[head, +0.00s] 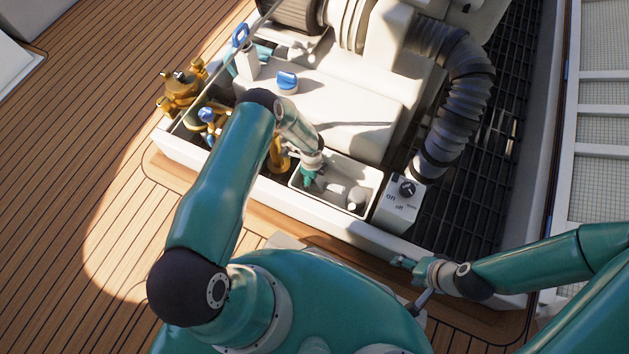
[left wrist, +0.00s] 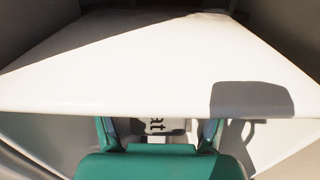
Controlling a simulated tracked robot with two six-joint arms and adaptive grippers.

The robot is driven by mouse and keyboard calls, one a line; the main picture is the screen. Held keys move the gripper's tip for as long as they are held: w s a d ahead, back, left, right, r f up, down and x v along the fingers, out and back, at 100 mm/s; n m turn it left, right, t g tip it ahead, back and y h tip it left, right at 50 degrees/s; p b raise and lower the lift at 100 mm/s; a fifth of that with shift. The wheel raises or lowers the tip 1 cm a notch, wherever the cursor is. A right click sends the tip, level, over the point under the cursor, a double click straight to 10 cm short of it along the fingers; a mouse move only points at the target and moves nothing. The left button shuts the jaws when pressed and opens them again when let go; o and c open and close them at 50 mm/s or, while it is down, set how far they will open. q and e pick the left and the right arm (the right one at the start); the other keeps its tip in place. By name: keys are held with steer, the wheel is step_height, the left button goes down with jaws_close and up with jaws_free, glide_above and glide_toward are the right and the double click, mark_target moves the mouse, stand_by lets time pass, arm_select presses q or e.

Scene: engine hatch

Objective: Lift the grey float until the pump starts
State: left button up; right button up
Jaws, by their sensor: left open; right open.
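My left gripper (head: 309,178) reaches down into a small white open-topped tray (head: 294,184) in the hatch. In the left wrist view my left gripper (left wrist: 158,128) is open. A light grey piece with the letters "at" (left wrist: 154,126), seemingly the float, shows between its fingers; contact cannot be told. Light grey pieces in the tray show beside the gripper in the head view, one of them rounded (head: 355,197). The gripper hides part of the tray floor. My right gripper (head: 401,261) is open and empty near the hatch's front edge.
A white switch box (head: 398,207) with a dark knob and on/off marks stands right of the tray. A white engine block (head: 345,100) rises behind it, with a ribbed hose (head: 465,85) at right. Brass fittings (head: 180,88) stand at left. The wooden deck (head: 75,150) is clear.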

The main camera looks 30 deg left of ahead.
arm_select(q)
steer(key=shift+f, duration=0.5)
